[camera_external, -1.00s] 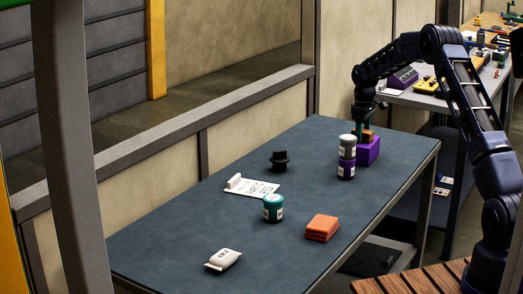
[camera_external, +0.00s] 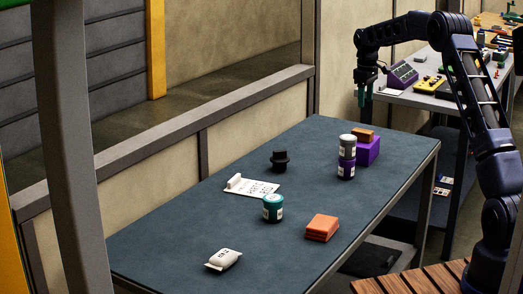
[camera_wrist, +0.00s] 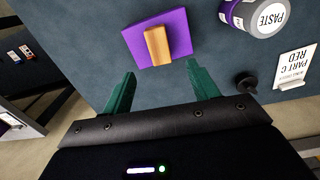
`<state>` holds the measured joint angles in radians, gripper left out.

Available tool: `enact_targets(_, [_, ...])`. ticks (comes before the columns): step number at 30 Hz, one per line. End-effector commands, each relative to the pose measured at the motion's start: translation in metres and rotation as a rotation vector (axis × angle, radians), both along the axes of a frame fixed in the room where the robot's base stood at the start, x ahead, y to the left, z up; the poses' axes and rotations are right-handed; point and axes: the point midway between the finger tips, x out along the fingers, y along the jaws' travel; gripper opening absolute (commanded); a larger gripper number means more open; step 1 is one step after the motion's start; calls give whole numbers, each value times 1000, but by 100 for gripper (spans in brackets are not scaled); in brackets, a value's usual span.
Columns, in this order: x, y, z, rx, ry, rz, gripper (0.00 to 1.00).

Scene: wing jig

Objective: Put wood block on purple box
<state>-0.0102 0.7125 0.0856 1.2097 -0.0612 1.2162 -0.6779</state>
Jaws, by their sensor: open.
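The wood block (camera_external: 362,133) lies on top of the purple box (camera_external: 368,153) near the far right end of the blue-grey table. In the wrist view the wood block (camera_wrist: 157,46) rests on the purple box (camera_wrist: 180,32), slightly off its middle.
A black knob-like part (camera_external: 280,160), white card (camera_external: 252,187), teal jar (camera_external: 273,208), orange blocks (camera_external: 322,228) and white packet (camera_external: 223,260) are spread over the table, with free room between.

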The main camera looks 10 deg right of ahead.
Motion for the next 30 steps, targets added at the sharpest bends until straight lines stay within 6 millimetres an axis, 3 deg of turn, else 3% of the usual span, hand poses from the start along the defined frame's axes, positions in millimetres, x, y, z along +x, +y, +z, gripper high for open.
enact_targets(5, [-35, -4, 46, -3, -31, -46, 60])
enact_targets(15, [-127, -13, 127, -2, -96, -167, 60])
enact_targets(24, [-220, -21, 176, 7, -153, -275, 60])
enact_targets(30, [-286, -28, 196, 18, -190, -349, 60])
